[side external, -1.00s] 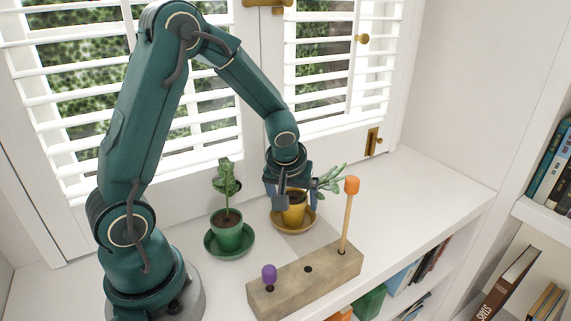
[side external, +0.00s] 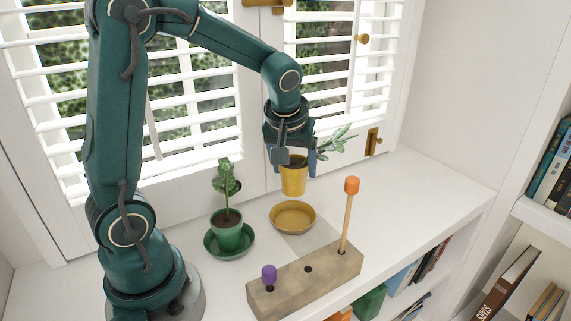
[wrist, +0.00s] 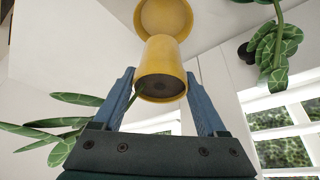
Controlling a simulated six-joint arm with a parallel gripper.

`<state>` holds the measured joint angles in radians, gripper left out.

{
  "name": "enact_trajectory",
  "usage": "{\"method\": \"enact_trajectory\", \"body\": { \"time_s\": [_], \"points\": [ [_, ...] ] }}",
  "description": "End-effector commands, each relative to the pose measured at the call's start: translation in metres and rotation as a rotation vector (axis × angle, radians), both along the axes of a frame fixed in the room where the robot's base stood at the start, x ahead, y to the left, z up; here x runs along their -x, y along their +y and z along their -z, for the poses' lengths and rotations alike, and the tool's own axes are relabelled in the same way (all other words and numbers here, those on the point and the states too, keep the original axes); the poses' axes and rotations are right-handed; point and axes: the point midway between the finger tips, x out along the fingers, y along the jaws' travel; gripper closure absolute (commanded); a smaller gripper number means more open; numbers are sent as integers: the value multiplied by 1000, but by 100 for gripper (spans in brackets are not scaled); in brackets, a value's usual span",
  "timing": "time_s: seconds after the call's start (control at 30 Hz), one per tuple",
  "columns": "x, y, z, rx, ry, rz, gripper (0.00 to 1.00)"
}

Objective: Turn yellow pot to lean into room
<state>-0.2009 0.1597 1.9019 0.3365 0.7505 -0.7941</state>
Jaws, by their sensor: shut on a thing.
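The yellow pot (side external: 293,181) hangs upright in my gripper (side external: 294,164), lifted clear above its yellow saucer (side external: 274,216), which is empty on the sill. Its plant (side external: 336,140) leans out to the right of my gripper, along the window. In the wrist view the yellow pot (wrist: 164,60) sits between the two blue fingers (wrist: 160,78), with the saucer (wrist: 151,18) beyond it. Leaves (wrist: 68,126) stick out to the left there. Part of the stem is hidden by the gripper.
A green pot (side external: 227,223) with a plant stands in a green saucer, left of the yellow saucer. A wooden block (side external: 285,286) holds a purple-topped tool and an orange-topped stick (side external: 348,215) in front. Window shutters stand close behind. The sill at right is clear.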

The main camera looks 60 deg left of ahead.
Motion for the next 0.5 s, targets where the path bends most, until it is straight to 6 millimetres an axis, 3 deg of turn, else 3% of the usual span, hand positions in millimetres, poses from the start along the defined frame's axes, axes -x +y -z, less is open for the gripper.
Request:
{"method": "enact_trajectory", "body": {
  "time_s": [0.2,0.5],
  "points": [
    [-1,0,-24,-2,-4,1,100],
    [0,0,-39,0,-1,0,100]
  ]
}}
